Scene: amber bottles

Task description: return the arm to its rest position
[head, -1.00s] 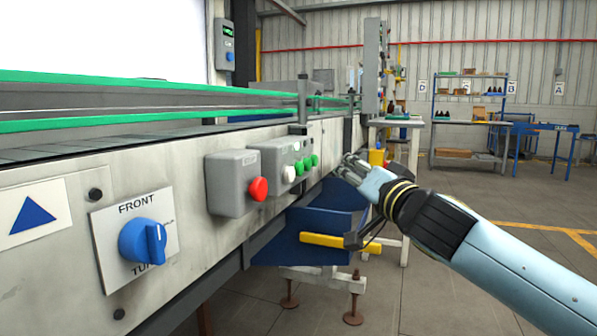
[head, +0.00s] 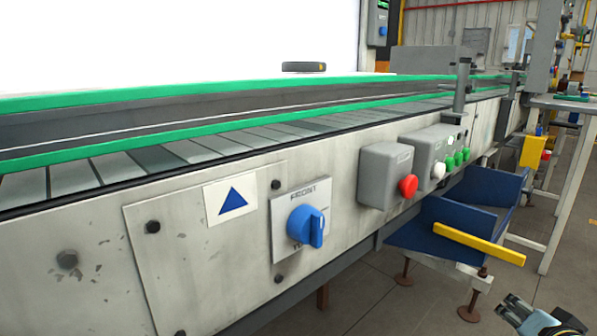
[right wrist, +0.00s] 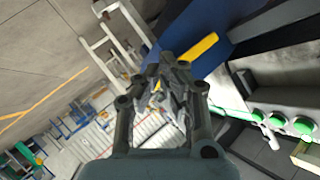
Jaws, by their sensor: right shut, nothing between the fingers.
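My right gripper (head: 513,308) shows at the bottom right corner of the head view, with most of its arm cut off by the frame. It is low, in front of and below the blue bin, apart from the conveyor. In the right wrist view the gripper (right wrist: 160,95) fills the middle, shut, with nothing held in it. My left gripper is not in either view.
The conveyor (head: 240,150) with green rails runs across the head view. Its front panel bears a blue knob (head: 305,226), a red button (head: 408,186) and green buttons. A blue bin (head: 470,215) with a yellow bar (head: 478,243) juts out. Floor (head: 400,315) lies open below.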

